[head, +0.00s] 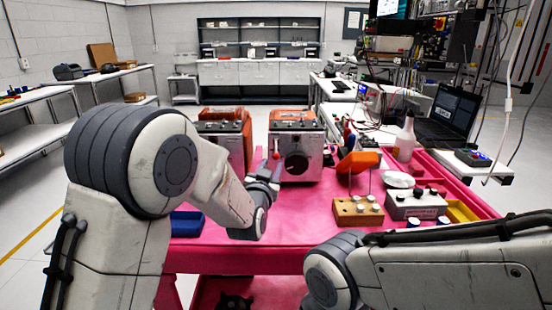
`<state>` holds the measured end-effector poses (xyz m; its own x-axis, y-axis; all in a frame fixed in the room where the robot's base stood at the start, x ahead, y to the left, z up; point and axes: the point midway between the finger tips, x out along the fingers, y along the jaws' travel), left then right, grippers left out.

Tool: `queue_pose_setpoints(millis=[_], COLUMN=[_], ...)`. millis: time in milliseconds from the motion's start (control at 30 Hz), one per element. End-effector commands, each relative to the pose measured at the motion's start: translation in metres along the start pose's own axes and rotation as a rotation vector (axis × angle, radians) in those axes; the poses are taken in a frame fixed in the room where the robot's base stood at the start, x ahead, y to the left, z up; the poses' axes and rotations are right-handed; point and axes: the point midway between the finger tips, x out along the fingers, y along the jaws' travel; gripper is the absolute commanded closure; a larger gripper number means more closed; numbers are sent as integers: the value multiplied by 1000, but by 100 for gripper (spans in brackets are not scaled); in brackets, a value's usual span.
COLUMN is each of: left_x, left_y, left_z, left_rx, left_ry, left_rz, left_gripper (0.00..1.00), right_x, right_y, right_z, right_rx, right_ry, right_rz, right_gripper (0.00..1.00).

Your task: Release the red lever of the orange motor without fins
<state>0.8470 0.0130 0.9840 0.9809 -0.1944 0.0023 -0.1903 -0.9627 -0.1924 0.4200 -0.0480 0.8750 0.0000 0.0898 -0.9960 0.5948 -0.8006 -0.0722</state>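Two orange motors with grey fronts stand side by side at the back of the pink cart. The right motor (297,150) has a round dark opening in its front. The left motor (236,128) is partly hidden behind my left arm. I cannot tell clearly which one has fins. A small red lever (276,154) shows at the left front edge of the right motor. My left gripper (268,174) is just below and in front of this lever, pointing towards it. Its fingers are too small to tell open from shut, or whether they touch the lever. My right gripper is out of view.
A blue bin (187,224) sits on the cart's left. On the right are a wooden block with knobs (358,211), a grey box with knobs (415,205), an orange part (359,162), a spray bottle (405,140) and a yellow bin (462,211). The cart's middle is clear.

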Motion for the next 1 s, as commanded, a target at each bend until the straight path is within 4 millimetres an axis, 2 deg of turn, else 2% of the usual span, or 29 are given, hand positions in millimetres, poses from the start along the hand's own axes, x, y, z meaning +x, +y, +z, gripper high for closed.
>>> queue_pose_setpoints(millis=[100, 333, 500, 767, 867, 900, 1000], left_x=[25, 58, 68, 69, 68, 68, 68], left_y=[-1, 0, 0, 0, 0, 0, 0], left_z=[0, 0, 0, 1, 1, 1, 0], left_rx=[0, -1, 0, 0, 0, 0, -1], left_ry=[-1, -2, -2, -3, -2, -2, -2], left_rz=[-1, 0, 1, 1, 1, 1, 1], left_gripper=[61, 61, 61, 61, 96, 100, 100], right_x=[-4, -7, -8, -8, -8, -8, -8], right_y=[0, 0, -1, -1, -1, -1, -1], right_z=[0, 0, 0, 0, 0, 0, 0], right_rx=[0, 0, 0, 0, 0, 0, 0], right_ry=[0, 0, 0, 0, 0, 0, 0], right_rz=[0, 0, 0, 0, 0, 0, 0], right_gripper=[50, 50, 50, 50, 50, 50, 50])
